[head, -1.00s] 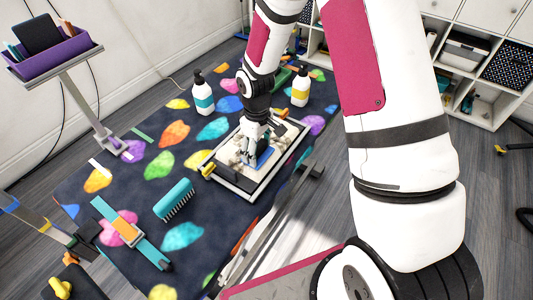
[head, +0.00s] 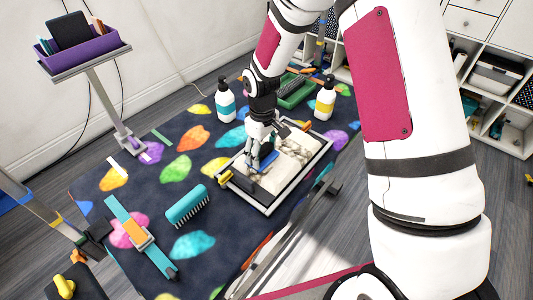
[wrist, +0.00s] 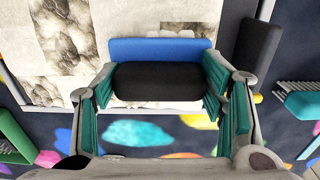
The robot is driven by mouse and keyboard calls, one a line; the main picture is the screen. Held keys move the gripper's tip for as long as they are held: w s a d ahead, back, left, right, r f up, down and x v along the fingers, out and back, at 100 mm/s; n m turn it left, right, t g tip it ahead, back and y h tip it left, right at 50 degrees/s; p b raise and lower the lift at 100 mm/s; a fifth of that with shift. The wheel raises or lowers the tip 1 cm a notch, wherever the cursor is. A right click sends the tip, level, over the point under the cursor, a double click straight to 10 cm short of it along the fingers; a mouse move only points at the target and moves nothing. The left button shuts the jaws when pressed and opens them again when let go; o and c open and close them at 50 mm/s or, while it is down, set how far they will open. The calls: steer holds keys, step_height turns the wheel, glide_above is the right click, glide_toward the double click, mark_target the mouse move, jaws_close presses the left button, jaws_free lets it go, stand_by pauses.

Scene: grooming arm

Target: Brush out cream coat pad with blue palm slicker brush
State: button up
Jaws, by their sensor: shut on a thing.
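The cream coat pad (head: 299,149) lies in a light-rimmed frame on the table, with grey-brown patches on it that also show in the wrist view (wrist: 125,25). The blue palm slicker brush (head: 268,161) is over the left part of the pad. In the wrist view its blue body (wrist: 160,48) and black grip (wrist: 158,82) sit between my teal-padded fingers. My gripper (wrist: 158,90) is shut on the brush's black grip. The brush's bristle side is hidden, so I cannot tell whether it touches the pad.
A teal brush (head: 188,206) and a teal-orange strap tool (head: 139,236) lie at the left. Two pump bottles (head: 226,101) (head: 325,98) and a green tray (head: 296,90) stand behind. A purple bin (head: 83,45) stands on a post. A black block (wrist: 258,55) is beside the pad.

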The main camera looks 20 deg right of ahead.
steer(key=w+a+b, duration=0.2)
steer(key=w, duration=0.1)
steer(key=w+a+b, duration=0.1)
steer(key=w+a, duration=0.1)
steer(key=shift+w+f, duration=0.1)
steer(key=shift+w, duration=0.1)
step_height(320, 180, up, 8)
steer(key=p, duration=0.3)
stand_by(0.5)
